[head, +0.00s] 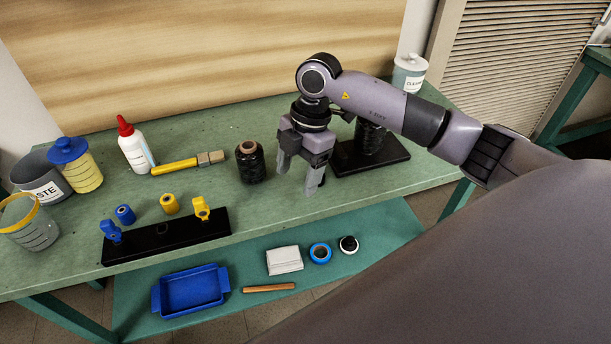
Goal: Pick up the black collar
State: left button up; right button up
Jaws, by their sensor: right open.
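My right gripper (299,178) is open and points down over the bench, just right of a black wound spool (250,164) with a tan core. Its fingers are apart with nothing clearly held between them. I cannot surely pick out the black collar. A small dark patch shows beside the right fingertip, too small to identify. A black ring with a white centre (348,244) lies on the lower shelf; I cannot tell whether it is the collar. A blue collar (124,214) and a yellow collar (170,204) stand on the bench behind a black bar (165,240).
A black stand (385,158) with a dark wound cylinder is right of the gripper, partly behind my arm. The lower shelf holds a blue tray (190,291), white cloth (285,260) and blue ring (320,253).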

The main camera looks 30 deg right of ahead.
jog(key=d+h, duration=0.1)
jog(key=w+d+r+m+h, duration=0.1)
jog(key=d, duration=0.1)
jog(key=d+r+m, duration=0.1)
jog(key=d, duration=0.1)
jog(key=shift+w+d+h, duration=0.15)
jog(key=shift+w+h, duration=0.25)
jog(key=f, duration=0.4)
jog(key=f+p, duration=0.1)
jog(key=f, duration=0.1)
jog(key=shift+w+d+f, duration=0.15)
jog(key=shift+d+f, duration=0.1)
jog(key=shift+f, duration=0.15)
jog(key=c, duration=1.2)
